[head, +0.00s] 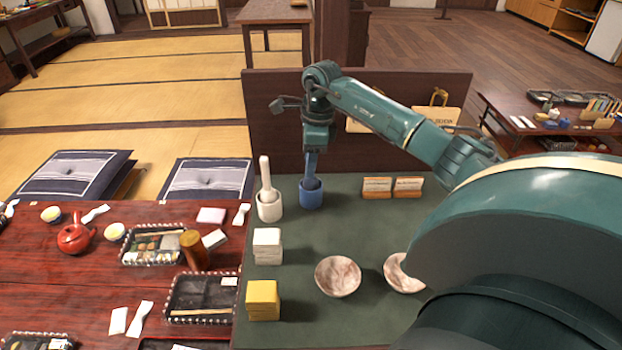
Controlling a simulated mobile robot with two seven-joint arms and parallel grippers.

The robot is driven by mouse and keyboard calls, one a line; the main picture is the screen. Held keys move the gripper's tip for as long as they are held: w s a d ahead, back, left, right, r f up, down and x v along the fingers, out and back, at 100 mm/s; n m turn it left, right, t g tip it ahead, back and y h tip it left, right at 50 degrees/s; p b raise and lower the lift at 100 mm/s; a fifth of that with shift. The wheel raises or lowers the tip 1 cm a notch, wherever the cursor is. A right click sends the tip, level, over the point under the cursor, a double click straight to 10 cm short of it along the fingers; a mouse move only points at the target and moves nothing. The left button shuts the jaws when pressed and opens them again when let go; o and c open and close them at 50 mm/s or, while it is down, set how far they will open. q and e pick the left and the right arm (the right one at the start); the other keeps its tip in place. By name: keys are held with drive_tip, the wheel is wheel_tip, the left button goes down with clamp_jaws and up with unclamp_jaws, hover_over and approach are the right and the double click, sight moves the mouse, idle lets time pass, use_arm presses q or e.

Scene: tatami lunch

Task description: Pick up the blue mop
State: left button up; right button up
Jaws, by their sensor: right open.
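The blue mop (311,181) stands upright in a blue round holder (311,198) on the dark green table top (340,240). My right gripper (315,148) points down at the top of the mop's handle and is open. The gripper hides the handle's upper end, and I cannot tell whether the handle is between the fingers. A similar white mop (265,180) stands in a white holder (269,207) to the left. My left gripper is not in view.
A white stack (267,247), a yellow stack (262,300) and speckled bowls (338,276) stand nearer on the green top. Small cards (377,187) stand right of the mop. A dark panel (270,125) rises behind. My right arm hides the right side.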

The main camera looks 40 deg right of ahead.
drive_tip(key=shift+f, duration=0.1)
clamp_jaws()
idle(0.4)
